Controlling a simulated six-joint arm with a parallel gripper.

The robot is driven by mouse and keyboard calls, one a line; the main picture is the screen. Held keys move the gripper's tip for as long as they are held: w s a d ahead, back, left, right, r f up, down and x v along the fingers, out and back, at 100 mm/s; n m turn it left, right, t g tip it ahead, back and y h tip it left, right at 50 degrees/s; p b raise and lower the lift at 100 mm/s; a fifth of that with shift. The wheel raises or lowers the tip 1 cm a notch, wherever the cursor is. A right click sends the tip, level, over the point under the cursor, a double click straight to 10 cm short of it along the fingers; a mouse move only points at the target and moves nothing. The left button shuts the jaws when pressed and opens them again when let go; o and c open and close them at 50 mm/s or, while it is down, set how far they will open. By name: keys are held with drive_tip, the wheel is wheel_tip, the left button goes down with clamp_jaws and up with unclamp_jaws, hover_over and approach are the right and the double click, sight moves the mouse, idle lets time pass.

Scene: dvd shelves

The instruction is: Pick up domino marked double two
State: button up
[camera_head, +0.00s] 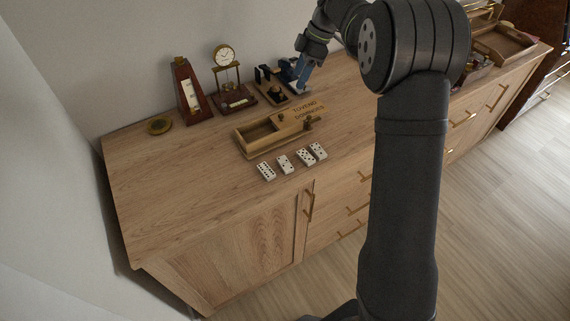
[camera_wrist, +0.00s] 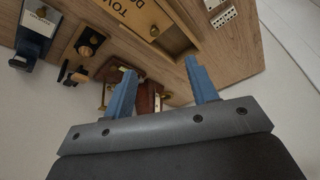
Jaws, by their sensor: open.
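Several white dominoes with dark pips lie in a row on the cabinet top, near its front edge, in the head view. From left they include a first domino (camera_head: 266,171), a second domino (camera_head: 285,164) and a rightmost domino (camera_head: 318,151). The pips are too small to tell surely which is the double two. One domino (camera_wrist: 223,18) also shows at the top of the wrist view. My gripper (camera_head: 301,80) is up at the back of the cabinet, away from the dominoes. In the wrist view its blue fingers (camera_wrist: 160,68) are apart with nothing held between them.
A wooden domino box (camera_head: 243,139) with a lettered lid stands behind the dominoes. The cabinet top (camera_head: 165,185) is clear at left.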

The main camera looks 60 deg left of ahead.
drive_tip(key=s+d+f+m+t+h, duration=0.25)
drive_tip(key=s+d+m, duration=0.35)
drive_tip(key=s+m, duration=0.5)
drive_tip(key=m+t, duration=0.1)
drive_tip(key=m, duration=0.1)
hover_over(285, 163)
drive_tip(key=a, duration=0.1)
drive_tip(key=shift+h, duration=0.35)
drive_tip(key=f, duration=1)
drive_tip(key=shift+w+a+f, duration=0.15)
drive_tip(key=shift+w+f, duration=0.05)
drive_tip(key=shift+f, duration=0.2)
drive_tip(key=shift+s+d+f, duration=0.1)
drive_tip(key=shift+d+f, duration=0.05)
drive_tip(key=shift+f, duration=0.75)
drive_tip(key=shift+s+d+f, duration=0.1)
drive_tip(key=shift+d+f, duration=0.05)
drive_tip(key=shift+f, duration=0.8)
drive_tip(key=shift+d+f, duration=0.15)
drive_tip(key=shift+f, duration=0.75)
drive_tip(key=c, duration=1)
